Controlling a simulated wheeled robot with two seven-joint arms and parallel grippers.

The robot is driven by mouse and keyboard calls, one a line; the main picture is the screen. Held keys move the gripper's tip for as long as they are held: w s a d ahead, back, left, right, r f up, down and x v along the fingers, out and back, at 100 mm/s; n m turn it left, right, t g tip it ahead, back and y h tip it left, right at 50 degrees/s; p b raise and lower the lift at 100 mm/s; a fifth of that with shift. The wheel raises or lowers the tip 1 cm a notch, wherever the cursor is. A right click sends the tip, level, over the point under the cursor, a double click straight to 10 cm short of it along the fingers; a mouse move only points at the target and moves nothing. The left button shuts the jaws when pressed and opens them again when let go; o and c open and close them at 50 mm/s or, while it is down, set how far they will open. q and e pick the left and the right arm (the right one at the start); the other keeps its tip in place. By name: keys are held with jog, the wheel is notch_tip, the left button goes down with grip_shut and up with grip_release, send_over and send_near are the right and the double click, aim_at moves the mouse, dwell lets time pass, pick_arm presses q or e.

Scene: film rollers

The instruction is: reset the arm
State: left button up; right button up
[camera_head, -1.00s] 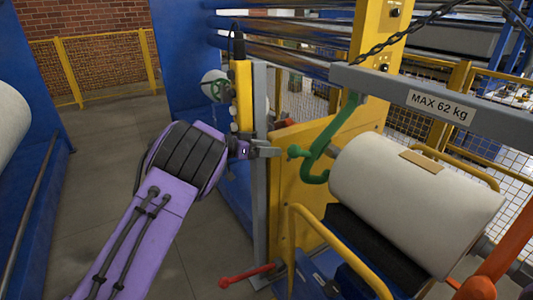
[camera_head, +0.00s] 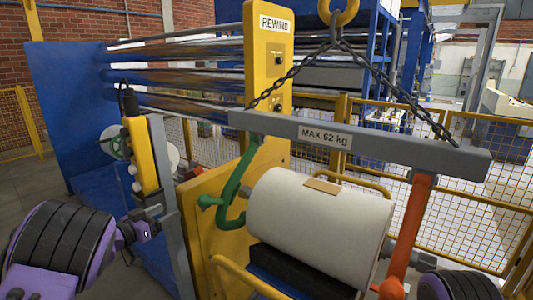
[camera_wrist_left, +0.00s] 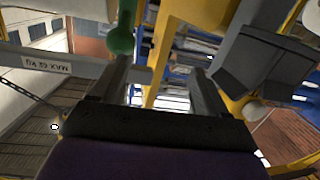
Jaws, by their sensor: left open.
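My left arm (camera_head: 62,245), purple with a black ribbed joint, comes in at the lower left of the head view. Its gripper (camera_head: 150,222) is beside the grey post, below the yellow pendant control (camera_head: 141,155). In the left wrist view my left gripper (camera_wrist_left: 160,80) has its two fingers apart, with nothing seen held between them. A green hook (camera_wrist_left: 122,40) shows beyond the left finger there. A black ribbed part of my right arm (camera_head: 455,286) shows at the lower right of the head view.
A white film roll (camera_head: 318,225) lies in the middle, under a grey lifting beam (camera_head: 390,152) hung on chains. The green hook (camera_head: 236,190) is at its left end and an orange hook (camera_head: 407,230) at its right. Yellow mesh fencing (camera_head: 490,225) stands behind.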

pick_arm(q)
jog(key=s+a+f+n+g+y, duration=0.15)
jog(key=s+f+n+y, duration=0.3)
jog(key=s+f, duration=0.7)
jog(key=s+a+f+n+g+y, duration=0.15)
jog(key=s+f+n+y, duration=0.3)
jog(key=s+f, duration=0.65)
jog(key=s+d+f+g, duration=0.2)
jog(key=s+f+g, duration=0.1)
jog(key=s, duration=0.5)
jog(key=s+d+f+n+g+y, duration=0.1)
jog(key=s+d+f+g, duration=0.2)
jog(key=s+f, duration=0.2)
jog(key=s+d+f+n+g+b, duration=0.1)
jog(key=s+f, duration=0.4)
jog(key=s, duration=0.6)
jog(key=shift+s+d+g+y, duration=0.2)
jog(key=shift+d+g+y, duration=0.2)
jog(key=shift+d+g, duration=0.4)
